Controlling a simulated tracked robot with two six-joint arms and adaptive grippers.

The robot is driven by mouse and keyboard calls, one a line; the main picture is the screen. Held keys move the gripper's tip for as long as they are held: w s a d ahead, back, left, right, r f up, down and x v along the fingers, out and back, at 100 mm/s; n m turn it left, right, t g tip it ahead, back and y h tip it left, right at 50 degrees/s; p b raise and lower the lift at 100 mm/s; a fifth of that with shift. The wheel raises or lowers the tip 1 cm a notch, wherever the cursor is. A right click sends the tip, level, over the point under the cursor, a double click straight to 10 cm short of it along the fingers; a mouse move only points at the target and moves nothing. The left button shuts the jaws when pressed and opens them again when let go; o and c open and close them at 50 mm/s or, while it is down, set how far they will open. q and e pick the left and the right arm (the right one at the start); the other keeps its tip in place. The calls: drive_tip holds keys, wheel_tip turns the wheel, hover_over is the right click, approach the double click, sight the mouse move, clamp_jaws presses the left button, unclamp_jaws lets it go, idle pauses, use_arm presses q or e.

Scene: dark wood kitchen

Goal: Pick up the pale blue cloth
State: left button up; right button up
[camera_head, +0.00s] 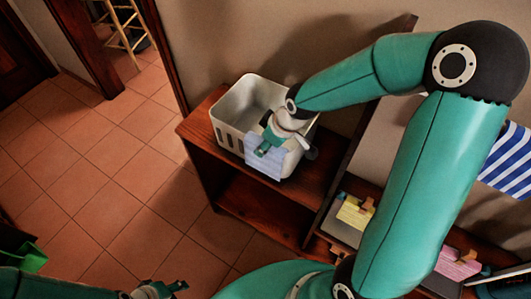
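The pale blue cloth (279,165) lies over or against the front of a white basket (229,135) on a wooden shelf unit. My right gripper (283,148) reaches from above to the front right of the basket and overlaps the cloth. It covers part of the cloth, and whether its fingers are closed on the cloth is hard to see. My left gripper (168,289) is low at the bottom edge, over the floor and far from the cloth. It is small and partly cut off, so its opening is unclear.
The wooden shelf (196,124) has an open lower bay. To the right lie a yellow folded cloth (354,213) and a pink one (457,265). A blue and white striped cloth (510,163) is at the far right.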

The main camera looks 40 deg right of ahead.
clamp_jaws()
drive_tip(key=shift+r, duration=0.1)
